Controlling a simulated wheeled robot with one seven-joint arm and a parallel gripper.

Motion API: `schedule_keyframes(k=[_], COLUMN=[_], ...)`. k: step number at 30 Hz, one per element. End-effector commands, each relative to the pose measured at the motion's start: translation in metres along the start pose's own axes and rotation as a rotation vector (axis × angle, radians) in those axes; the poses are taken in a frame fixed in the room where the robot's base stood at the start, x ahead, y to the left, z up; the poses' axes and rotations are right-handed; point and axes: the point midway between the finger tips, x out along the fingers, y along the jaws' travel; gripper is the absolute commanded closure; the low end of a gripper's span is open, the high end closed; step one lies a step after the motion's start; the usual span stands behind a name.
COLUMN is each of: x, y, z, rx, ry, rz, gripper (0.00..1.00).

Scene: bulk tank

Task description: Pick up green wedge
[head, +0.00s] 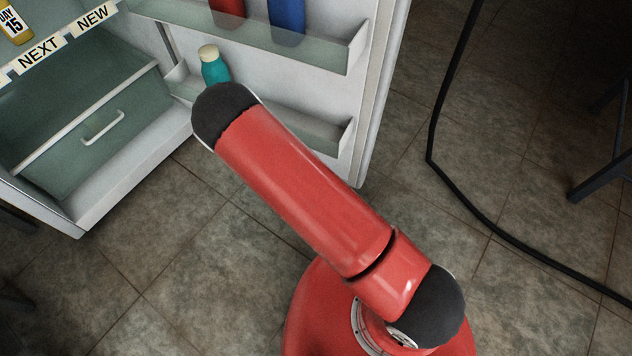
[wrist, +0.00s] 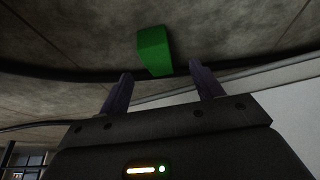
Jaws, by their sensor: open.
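The green wedge (wrist: 154,50) shows in the wrist view as a bright green block on the grey tiled floor. It lies beyond the fingertips, roughly in line with the gap between them and apart from both fingers. My gripper (wrist: 163,82) is open and empty, with its two dark fingers spread. In the head view neither the wedge nor my gripper shows. My own red arm fills the middle of that view.
An open fridge stands at the left with a drawer (head: 90,130). Its door (head: 375,100) holds a teal bottle (head: 214,70), a red container (head: 228,10) and a blue container (head: 288,20). A black cable (head: 432,130) runs across the floor at right. Dark metal legs (head: 600,180) stand at the right edge.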

Motion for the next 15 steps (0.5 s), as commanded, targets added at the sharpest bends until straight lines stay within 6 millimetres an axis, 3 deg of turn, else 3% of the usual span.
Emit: schedule_keyframes(k=[15], x=[0.064], y=[0.004], z=[-0.006], rx=[0.0], ry=[-0.003], rz=[0.002], gripper=[0.35])
